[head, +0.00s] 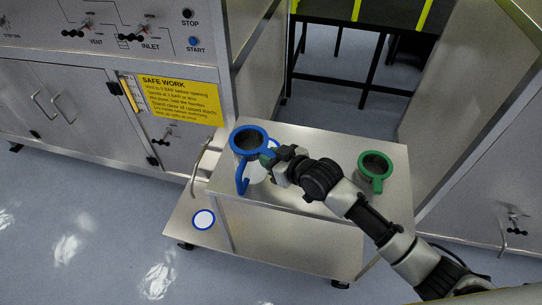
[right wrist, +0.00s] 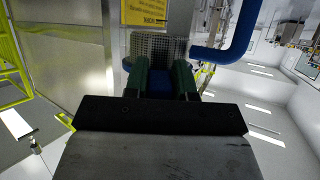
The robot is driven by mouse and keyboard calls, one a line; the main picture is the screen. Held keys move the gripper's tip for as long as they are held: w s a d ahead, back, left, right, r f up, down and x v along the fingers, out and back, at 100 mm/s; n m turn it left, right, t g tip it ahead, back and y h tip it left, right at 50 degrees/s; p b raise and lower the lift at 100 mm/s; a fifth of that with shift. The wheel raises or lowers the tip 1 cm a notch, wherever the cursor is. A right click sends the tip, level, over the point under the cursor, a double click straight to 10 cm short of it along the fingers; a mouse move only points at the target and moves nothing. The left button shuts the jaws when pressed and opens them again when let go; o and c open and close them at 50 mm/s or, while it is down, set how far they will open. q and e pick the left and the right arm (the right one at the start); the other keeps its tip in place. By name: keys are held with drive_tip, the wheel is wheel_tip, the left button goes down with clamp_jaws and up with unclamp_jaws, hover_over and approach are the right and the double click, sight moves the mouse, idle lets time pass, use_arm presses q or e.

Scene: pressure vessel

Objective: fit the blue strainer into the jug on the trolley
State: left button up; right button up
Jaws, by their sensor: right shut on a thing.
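The blue strainer (head: 238,141) has a thick blue rim, a grey mesh basket and a long blue handle hanging down toward the front. It is over the back left of the trolley top (head: 310,140). My right gripper (head: 270,157) is shut on the right side of its rim. In the right wrist view, the green fingers (right wrist: 160,82) pinch blue material, with the mesh (right wrist: 158,46) beyond. My left gripper is not in view.
A white disc (head: 256,173) shows on the trolley top near the strainer. A blue-edged white disc (head: 204,219) lies on the lower shelf. A steel cabinet with a yellow sign (head: 168,99) stands left. The trolley top's middle front is partly covered by my arm.

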drive_tip(key=o, duration=1)
drive_tip(key=shift+s, duration=0.1)
drive_tip(key=b+v, duration=0.1)
drive_tip(key=v, duration=0.9)
drive_tip(key=shift+s+d+r, duration=0.2)
drive_tip(key=shift+d, duration=0.05)
